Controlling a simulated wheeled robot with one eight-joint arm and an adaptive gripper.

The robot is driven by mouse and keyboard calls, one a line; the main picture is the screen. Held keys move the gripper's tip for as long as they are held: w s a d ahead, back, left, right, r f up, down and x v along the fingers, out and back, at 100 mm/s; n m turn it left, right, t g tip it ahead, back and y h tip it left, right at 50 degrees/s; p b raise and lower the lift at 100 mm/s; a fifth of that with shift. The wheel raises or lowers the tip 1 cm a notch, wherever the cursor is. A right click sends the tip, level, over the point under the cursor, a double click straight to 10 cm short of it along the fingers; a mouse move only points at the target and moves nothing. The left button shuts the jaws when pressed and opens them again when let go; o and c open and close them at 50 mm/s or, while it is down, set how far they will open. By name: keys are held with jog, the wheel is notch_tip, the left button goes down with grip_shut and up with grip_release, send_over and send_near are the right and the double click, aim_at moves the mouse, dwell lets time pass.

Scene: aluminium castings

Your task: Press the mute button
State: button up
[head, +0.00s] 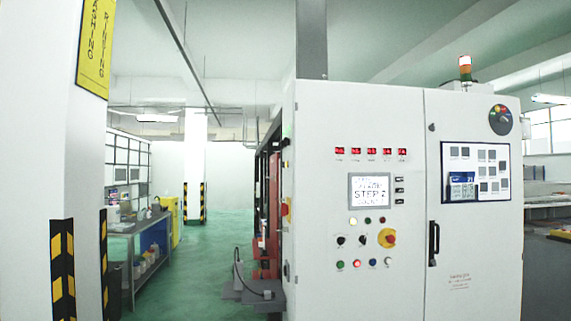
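A large white control cabinet (355,120) stands on the right half of the head view. Its panel has a display (369,191) with "STEP" on it. Below the display are small indicator-like rounds (367,221), black knobs (340,240) and a yellow switch with a red centre (387,238). A bottom row holds several round buttons, including a red one (357,264), a blue one (373,262) and a pale one (388,262). Labels are too small to read, so I cannot tell which is the mute button. My gripper is not in view.
A signal tower (465,68) with a red light stands on the cabinet. A door handle (433,244) projects from its front. A white pillar with striped guards (63,270) is at left, with a workbench (138,232) behind. Green floor (205,265) is open between them.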

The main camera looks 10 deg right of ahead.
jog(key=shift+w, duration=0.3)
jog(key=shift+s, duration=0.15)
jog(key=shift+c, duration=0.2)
